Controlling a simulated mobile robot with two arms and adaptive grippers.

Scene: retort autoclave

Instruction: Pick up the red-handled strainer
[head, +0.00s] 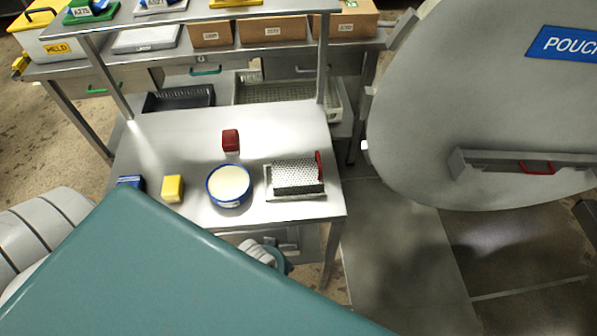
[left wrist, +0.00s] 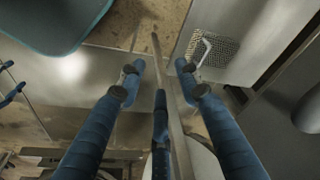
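A perforated metal strainer (head: 297,178) lies on the steel table at its right end, with a red handle (head: 319,167) upright at its right side. It rests on or in a pale tray. In the left wrist view my left gripper (left wrist: 160,78) is open, its blue fingers spread. A metal bar passes between the fingers; I cannot tell how far beyond them it is. A perforated metal piece (left wrist: 214,54) with a pale bent handle shows to the upper right, apart from the fingers. I cannot tell if it is the same strainer. My right gripper is not in view.
The steel table (head: 180,135) also holds a blue-rimmed round container (head: 229,186), a red block (head: 231,140), a yellow block (head: 172,188) and a blue block (head: 131,182). Shelves with boxes (head: 272,31) stand behind. A large grey round door (head: 480,90) is at the right.

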